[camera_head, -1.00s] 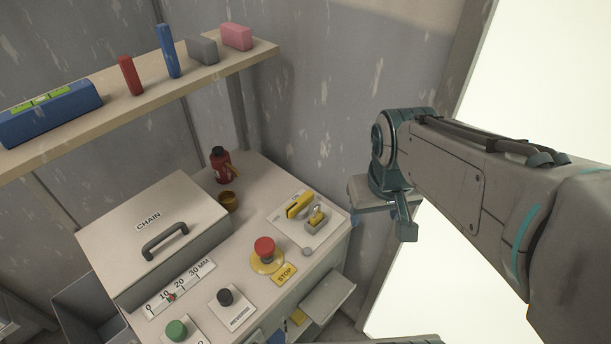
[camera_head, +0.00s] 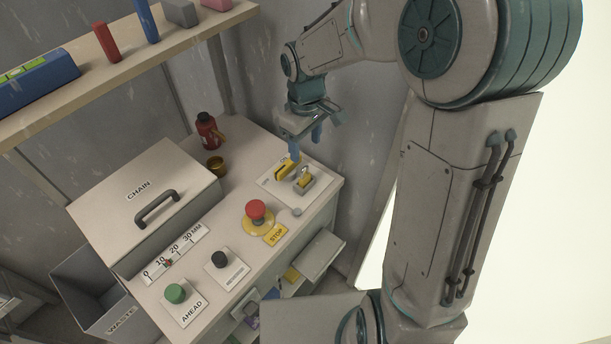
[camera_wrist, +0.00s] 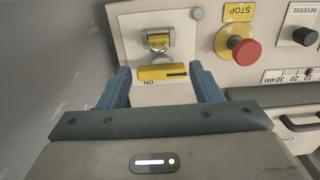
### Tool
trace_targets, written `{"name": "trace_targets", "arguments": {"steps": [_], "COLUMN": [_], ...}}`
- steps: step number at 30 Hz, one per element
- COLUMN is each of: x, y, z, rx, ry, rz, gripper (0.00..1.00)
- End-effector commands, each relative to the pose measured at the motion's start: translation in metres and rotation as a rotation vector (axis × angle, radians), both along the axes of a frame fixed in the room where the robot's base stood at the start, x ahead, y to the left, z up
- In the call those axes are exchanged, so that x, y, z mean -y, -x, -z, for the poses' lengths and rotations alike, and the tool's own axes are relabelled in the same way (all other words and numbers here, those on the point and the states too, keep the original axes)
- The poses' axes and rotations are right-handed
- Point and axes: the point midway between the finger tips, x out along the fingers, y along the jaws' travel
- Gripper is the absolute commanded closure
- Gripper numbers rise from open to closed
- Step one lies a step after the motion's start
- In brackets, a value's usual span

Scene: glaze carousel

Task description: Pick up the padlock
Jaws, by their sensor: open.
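The padlock (camera_head: 304,182) is a small brass-yellow body with a grey shackle on the pale switch plate at the right of the console top. In the wrist view the padlock (camera_wrist: 158,39) sits just beyond the yellow switch handle (camera_wrist: 162,72), which is marked ON. My gripper (camera_head: 306,143) is open and empty above and behind the plate. In the wrist view my gripper's two blue fingers (camera_wrist: 160,70) show on either side of the yellow handle, with the padlock ahead of their tips. I cannot tell the exact height gap.
A red STOP button (camera_head: 256,209) stands on the console in front of the plate. A red bottle (camera_head: 207,131) and a small brass cup (camera_head: 215,166) stand behind. The CHAIN box (camera_head: 120,200) is at left. A shelf (camera_head: 130,60) runs above along the wall.

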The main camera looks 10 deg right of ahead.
Motion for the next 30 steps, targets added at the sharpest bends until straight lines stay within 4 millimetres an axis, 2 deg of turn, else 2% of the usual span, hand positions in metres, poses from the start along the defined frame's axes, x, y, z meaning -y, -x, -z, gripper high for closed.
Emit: {"name": "trace_targets", "arguments": {"steps": [3,9,17,24,30], "x": [0.000,0.000,0.000,-0.002,-0.002], "y": [0.001,0.001,-0.001,-0.005,-0.005], "z": [0.027,0.060,0.076,0.108,0.121], "rx": [-0.006,-0.004,-0.004,-0.004,-0.001], "ry": [0.001,0.001,0.001,0.001,0.000], "rz": [0.000,0.002,0.001,0.003,0.001], "gripper": [0.42,0.42,0.42,0.42,0.42]}}
